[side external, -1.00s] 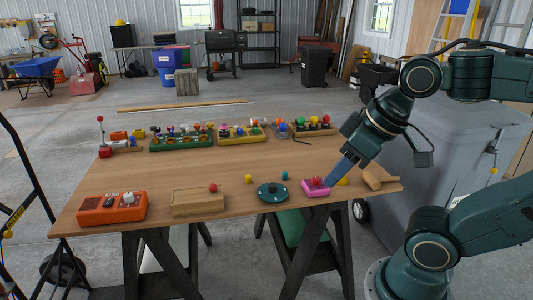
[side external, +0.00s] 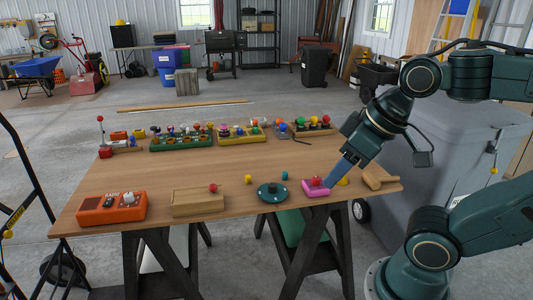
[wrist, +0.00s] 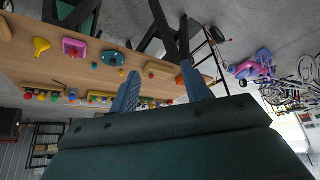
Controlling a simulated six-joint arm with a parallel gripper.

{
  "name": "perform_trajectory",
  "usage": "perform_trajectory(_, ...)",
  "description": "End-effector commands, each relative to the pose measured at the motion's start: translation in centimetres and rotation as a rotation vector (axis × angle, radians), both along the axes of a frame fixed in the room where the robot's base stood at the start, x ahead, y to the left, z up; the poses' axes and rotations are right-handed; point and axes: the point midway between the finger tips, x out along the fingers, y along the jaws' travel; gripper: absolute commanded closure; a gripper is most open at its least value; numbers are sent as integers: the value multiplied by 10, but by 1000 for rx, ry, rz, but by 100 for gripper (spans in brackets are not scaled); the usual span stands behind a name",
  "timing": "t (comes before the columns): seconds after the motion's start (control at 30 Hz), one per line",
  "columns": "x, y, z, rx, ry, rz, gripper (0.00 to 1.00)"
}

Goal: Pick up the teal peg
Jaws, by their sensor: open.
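The teal peg (side external: 284,175) is a small peg standing on the wooden table, behind a dark teal round disc (side external: 272,192) with a knob. In the wrist view the teal peg (wrist: 95,65) lies to the left of both fingers, with nothing between them and it. My gripper (side external: 329,185) is open and empty, its blue fingers pointing down to the left. In the side view they overlap the right part of a pink tray (side external: 309,194); their height above it cannot be told. The wrist view shows the gripper's (wrist: 160,75) two fingers spread apart.
A yellow peg (side external: 249,179) stands left of the teal peg. A wooden box (side external: 197,203) and an orange radio (side external: 111,209) sit at the front left. A wooden mallet (side external: 379,178) lies by the right edge. Several trays of coloured pieces (side external: 241,139) line the back. The table's middle is clear.

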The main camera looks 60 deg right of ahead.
Motion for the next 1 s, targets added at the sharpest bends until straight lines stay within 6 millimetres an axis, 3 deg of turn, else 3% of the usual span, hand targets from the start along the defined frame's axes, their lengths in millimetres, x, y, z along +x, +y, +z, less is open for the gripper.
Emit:
perform_trajectory(0.27, 1, 0, 1, 1, 1, -4, 53)
perform_trajectory(0.47, 14, -4, 9, 11, 16, -41, 53)
perform_trajectory(0.67, 43, -15, 25, 34, 51, -131, 53)
perform_trajectory(1.0, 112, -49, 44, 85, 121, -329, 53)
